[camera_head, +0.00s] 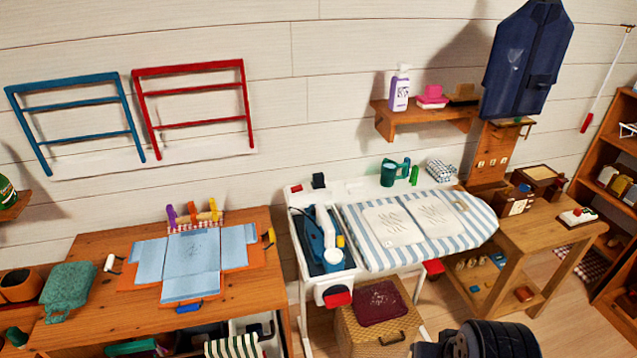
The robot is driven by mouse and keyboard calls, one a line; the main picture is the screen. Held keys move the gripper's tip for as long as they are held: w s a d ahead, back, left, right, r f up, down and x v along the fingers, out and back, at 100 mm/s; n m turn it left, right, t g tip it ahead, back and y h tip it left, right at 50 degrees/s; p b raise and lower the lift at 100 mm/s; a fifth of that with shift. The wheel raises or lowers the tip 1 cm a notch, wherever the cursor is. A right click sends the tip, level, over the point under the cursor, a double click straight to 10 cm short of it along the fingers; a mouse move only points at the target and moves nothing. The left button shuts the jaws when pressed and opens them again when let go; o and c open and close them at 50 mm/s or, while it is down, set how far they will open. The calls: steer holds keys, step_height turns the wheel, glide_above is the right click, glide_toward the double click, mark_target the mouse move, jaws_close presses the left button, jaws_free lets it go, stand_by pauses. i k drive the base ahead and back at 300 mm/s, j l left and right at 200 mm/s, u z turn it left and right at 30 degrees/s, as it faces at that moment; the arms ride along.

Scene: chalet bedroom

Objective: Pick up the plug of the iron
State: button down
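The iron (328,239), white and blue, stands in a dark blue tray (318,262) at the left end of the ironing board (470,222). A thin dark cord (293,213) curves along the left side of the tray. I cannot pick out the plug for certain. A small black piece (318,180) lies on the white surface behind the iron, and I cannot tell whether it is the plug. A dark ribbed part of my arm shows at the bottom edge, right of centre. My gripper's fingers are not visible.
A wooden table (255,284) with blue cloth stands left of the board. A wicker box (375,330) stands under the board. A wooden bench (545,227) with small boxes is at the right. A wall shelf (425,115) hangs above.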

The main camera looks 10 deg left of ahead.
mark_target(317, 182)
steer(key=i+j+z, duration=0.1)
steer(key=i, duration=0.5)
steer(key=i+j, duration=0.1)
steer(key=i, duration=0.5)
steer(key=z, duration=0.05)
